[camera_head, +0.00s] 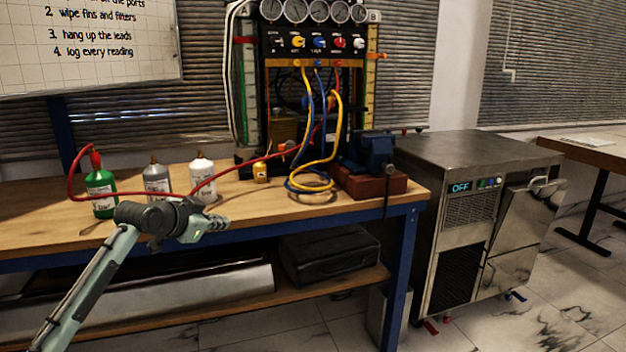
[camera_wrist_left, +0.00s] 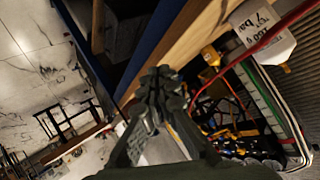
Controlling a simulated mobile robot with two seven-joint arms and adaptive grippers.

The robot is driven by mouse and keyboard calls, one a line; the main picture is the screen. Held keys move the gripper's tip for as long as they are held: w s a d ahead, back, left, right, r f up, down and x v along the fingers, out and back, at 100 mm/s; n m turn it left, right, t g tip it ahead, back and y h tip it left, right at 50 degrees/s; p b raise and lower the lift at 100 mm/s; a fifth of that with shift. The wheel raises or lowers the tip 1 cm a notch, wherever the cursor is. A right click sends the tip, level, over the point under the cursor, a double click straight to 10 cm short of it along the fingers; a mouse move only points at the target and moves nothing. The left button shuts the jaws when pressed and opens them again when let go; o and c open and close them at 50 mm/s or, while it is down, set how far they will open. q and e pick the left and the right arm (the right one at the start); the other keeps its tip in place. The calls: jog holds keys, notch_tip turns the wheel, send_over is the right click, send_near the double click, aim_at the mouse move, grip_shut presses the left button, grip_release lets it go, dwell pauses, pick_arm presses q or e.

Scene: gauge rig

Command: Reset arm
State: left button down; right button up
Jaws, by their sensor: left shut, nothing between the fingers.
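My left gripper (camera_head: 214,224) reaches in from the lower left in the head view and hovers in front of the workbench (camera_head: 400,196) edge. In the left wrist view its fingers (camera_wrist_left: 160,88) are together with nothing between them. Behind it on the bench stand a green bottle (camera_head: 101,188), a grey bottle (camera_head: 157,179) and a white bottle (camera_head: 203,176). My right gripper is not in view.
The gauge rig (camera_head: 318,47) with red, yellow and blue hoses stands at the bench's back. A vise (camera_head: 374,152) sits at the right end. A black case (camera_head: 328,254) lies on the lower shelf. A steel machine (camera_head: 470,160) reading OFF stands to the right, beside open tiled floor.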

pick_arm(q)
jog(key=a+f+n+g+y, duration=0.15)
jog(key=a+f+n, duration=0.4)
jog(key=f, duration=0.85)
jog(key=s+a+n+y, duration=0.1)
jog(key=a+n+y, duration=0.2)
jog(key=a+y, duration=0.75)
jog(key=s+d+f+g+h, duration=0.2)
jog(key=s+f+h, duration=0.1)
jog(key=s+f, duration=0.7)
jog(key=s+d+f+g+h, duration=0.2)
jog(key=s+f, duration=0.6)
jog(key=f, duration=0.3)
jog(key=s+d+f+g, duration=0.1)
jog(key=s+f, duration=0.3)
jog(key=s, duration=0.5)
jog(key=s+d+f+g+h, duration=0.1)
jog(key=s+d+f, duration=0.2)
jog(key=s, duration=0.6)
jog(key=s+d+f+g, duration=0.1)
jog(key=s+d+f, duration=0.1)
jog(key=s+f, duration=0.4)
jog(key=s+m, duration=0.1)
jog(key=s, duration=0.2)
jog(key=shift+s+d+h, duration=0.25)
jog(key=shift+s+h, duration=0.15)
